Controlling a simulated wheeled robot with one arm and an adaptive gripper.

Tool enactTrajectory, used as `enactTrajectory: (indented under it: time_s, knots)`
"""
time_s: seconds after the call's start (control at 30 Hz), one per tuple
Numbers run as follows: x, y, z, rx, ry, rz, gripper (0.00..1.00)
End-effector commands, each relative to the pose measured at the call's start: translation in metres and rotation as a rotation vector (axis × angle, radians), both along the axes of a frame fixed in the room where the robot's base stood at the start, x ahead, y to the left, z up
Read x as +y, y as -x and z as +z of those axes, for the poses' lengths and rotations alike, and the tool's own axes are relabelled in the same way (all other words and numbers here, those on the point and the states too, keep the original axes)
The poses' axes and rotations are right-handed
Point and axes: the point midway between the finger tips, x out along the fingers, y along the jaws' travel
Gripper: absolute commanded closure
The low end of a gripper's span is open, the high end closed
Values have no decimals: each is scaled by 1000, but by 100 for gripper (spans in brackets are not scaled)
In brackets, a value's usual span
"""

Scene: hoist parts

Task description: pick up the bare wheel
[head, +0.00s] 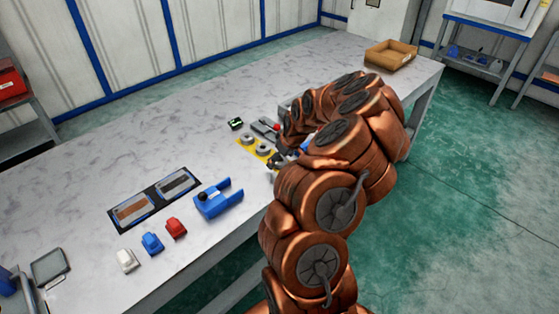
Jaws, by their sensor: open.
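Two small grey round parts, which look like wheels, sit on a yellow pad (241,141) on the table in the head view. One grey wheel (247,138) is at the pad's far left. The other grey wheel (264,149) is nearer my gripper. I cannot tell which of them is the bare wheel. My gripper (275,161) is low by the pad's near right edge, beside the nearer wheel. It is open; its fingertips are small and partly hidden by my arm, and I cannot tell whether they touch anything.
A grey part with a red knob (276,126) and a small dark green item (235,123) lie beyond the pad. A blue bracket (218,199), a dark two-slot tray (113,216) and red, blue and white blocks are nearer. A cardboard box (391,54) stands far right.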

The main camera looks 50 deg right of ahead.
Motion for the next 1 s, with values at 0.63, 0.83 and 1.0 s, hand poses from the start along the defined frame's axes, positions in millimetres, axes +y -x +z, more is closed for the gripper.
enactTrajectory:
  time_s: [0.63,0.83,1.0]
  knots:
    - [0,0,0,-1,0,-1,58]
    - [0,-1,0,-1,0,-1,79]
    - [0,-1,0,-2,0,-1,93]
